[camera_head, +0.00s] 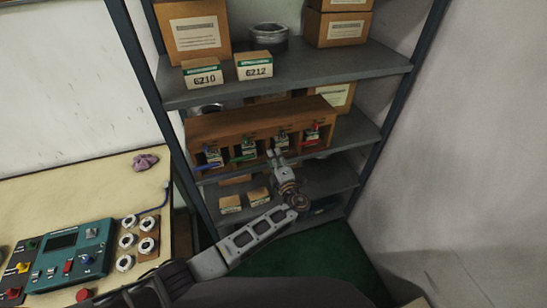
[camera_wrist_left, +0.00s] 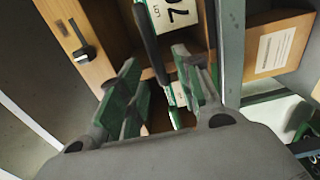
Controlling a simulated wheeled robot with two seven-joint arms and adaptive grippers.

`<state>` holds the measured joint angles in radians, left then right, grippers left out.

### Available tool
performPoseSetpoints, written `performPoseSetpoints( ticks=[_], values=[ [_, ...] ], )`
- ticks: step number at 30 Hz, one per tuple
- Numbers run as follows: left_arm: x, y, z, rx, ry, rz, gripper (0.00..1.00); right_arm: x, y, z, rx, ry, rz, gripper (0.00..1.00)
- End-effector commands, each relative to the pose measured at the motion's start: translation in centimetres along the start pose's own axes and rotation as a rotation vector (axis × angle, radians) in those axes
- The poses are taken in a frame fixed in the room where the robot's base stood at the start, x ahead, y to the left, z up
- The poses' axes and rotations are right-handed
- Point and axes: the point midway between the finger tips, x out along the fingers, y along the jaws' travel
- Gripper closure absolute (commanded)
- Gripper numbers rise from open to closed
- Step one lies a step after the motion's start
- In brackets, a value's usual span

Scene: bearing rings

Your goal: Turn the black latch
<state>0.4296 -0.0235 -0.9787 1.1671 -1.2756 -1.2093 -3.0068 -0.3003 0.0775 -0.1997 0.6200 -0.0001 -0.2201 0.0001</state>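The brown wooden rack (camera_head: 210,127) stands on a middle shelf, with small boxes in its compartments and coloured latches at the front. The blue latch (camera_head: 207,165), green latch (camera_head: 243,158) and red latch (camera_head: 313,142) show in the head view. My left gripper (camera_head: 276,155) is at the rack's front, between the green and red latches. In the left wrist view my left gripper (camera_wrist_left: 156,75) is open. A long dark bar, which looks like the black latch (camera_wrist_left: 149,42), extends between its fingers; contact cannot be told. My right gripper is not in view.
A small black fitting (camera_wrist_left: 83,52) sits on the wood beside the fingers. A shelf (camera_head: 330,72) with boxes lies above the rack, and small boxes (camera_head: 230,203) lie below. A table (camera_head: 60,190) with a control panel (camera_head: 65,255) stands at left.

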Motion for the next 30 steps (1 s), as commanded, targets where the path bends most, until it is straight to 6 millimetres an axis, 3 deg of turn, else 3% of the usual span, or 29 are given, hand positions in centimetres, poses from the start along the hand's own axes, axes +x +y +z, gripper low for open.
performPoseSetpoints(
  ticks=[6, 17, 25, 30],
  values=[
    [1.6, 0.0, 0.0, 0.000, 0.000, 0.000, 0.66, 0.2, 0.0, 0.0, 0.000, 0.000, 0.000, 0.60],
    [1.8, 0.1, 0.0, 0.000, 0.000, 0.000, 0.66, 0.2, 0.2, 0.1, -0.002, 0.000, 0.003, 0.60],
    [1.8, 0.1, 0.0, 0.000, 0.000, 0.000, 0.99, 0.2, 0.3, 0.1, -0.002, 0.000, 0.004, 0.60],
    [1.8, 0.0, 0.0, 0.000, 0.000, -0.001, 1.00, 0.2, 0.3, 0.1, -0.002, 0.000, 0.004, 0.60]
  ],
)
